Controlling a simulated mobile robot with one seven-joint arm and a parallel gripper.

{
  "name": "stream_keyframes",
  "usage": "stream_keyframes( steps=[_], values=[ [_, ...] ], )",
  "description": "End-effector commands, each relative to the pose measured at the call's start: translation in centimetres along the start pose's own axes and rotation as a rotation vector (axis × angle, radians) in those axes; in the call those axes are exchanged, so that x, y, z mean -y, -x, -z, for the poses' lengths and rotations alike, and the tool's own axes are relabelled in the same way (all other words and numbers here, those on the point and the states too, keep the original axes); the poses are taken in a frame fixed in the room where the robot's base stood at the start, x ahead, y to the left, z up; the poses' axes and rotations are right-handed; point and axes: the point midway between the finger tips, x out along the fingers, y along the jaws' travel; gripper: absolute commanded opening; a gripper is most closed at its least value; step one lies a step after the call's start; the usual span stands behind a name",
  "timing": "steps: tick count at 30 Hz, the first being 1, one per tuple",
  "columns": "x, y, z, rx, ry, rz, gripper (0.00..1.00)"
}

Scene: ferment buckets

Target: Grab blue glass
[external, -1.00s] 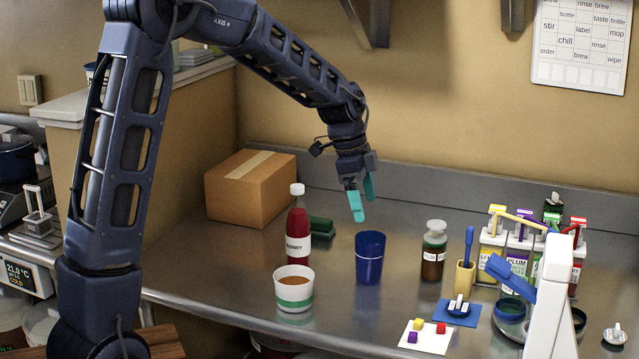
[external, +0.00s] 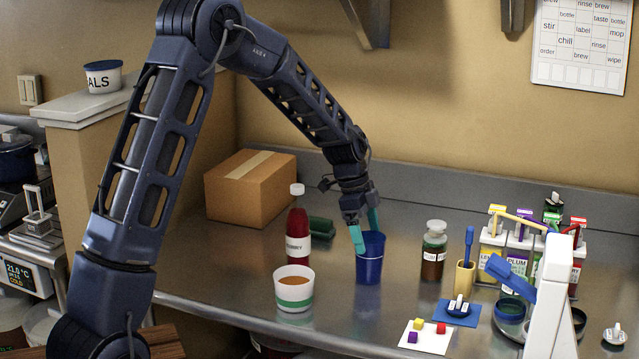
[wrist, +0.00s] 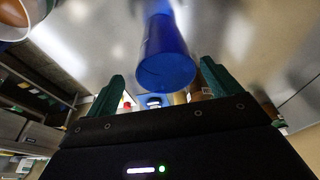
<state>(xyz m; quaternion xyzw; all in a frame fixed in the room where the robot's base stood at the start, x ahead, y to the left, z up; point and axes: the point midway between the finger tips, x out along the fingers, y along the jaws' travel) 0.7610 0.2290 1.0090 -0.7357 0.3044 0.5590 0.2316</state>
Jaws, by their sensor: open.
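The blue glass (external: 369,264) stands upright on the steel counter in the external view. My gripper (external: 365,232) is at the height of its rim, with one teal finger in front of the left of the rim and the other behind it. The gripper is open and not closed on the glass. In the wrist view the blue glass (wrist: 166,62) shows between the two spread fingers of my gripper (wrist: 160,85). I cannot tell whether a finger touches the glass.
A white cup with a green band (external: 294,289) and a red bottle (external: 298,232) stand to the left. A brown jar (external: 433,252) stands to the right. A cardboard box (external: 250,188) sits behind. A white card with small cubes (external: 425,340) lies at the front right.

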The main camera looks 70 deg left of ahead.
Motion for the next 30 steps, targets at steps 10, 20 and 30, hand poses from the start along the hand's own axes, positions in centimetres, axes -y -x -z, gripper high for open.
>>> stream_keyframes(
  steps=[10,20,30],
  values=[
    [0.7,-3.9,0.1,0.000,0.000,-0.003,0.89],
    [0.7,-5.0,0.0,0.000,0.000,0.000,0.89],
    [0.7,-5.0,0.1,0.000,0.000,0.000,0.35]
  ],
)
